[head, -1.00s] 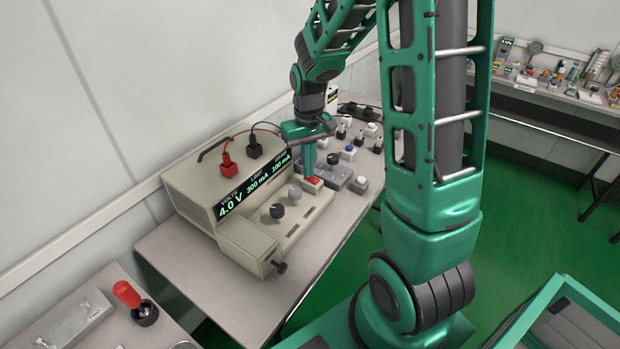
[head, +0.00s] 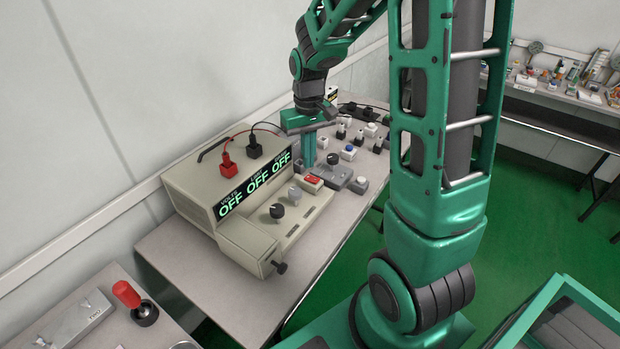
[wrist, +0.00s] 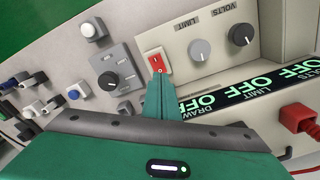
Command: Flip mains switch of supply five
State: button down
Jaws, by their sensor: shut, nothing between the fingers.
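The beige power supply (head: 185,187) stands on the bench, and its display (head: 253,187) reads OFF in all three fields. Its red mains rocker switch (head: 312,180) is at the right end of the front ledge; it also shows in the wrist view (wrist: 156,64), marked with a line and a circle. My gripper (head: 309,165) is shut and empty, its fingers pointing down just behind the red switch. In the wrist view the fingertips (wrist: 160,78) appear right at the switch's edge; I cannot tell if they touch it.
Two knobs (head: 277,210) (head: 295,193) are on the supply's ledge. A grey box with a black knob (wrist: 108,80) stands beside the switch, with several small switches beyond. Red and black plugs (head: 254,150) with cables stand on top of the supply. A red-handled lever (head: 127,294) is on the nearer bench.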

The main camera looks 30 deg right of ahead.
aim_at(310, 177)
jog(key=shift+r, duration=1.75)
jog(key=s+d+r+m, duration=0.1)
jog(key=s+r+m, duration=0.1)
jog(key=s, duration=1.1)
jog(key=s+d+r+m, duration=0.2)
jog(key=s+r, duration=0.1)
jog(key=s, duration=1)
jog(key=shift+d+m, duration=0.3)
jog(key=shift+m, duration=0.1)
jog(key=shift+r, duration=0.1)
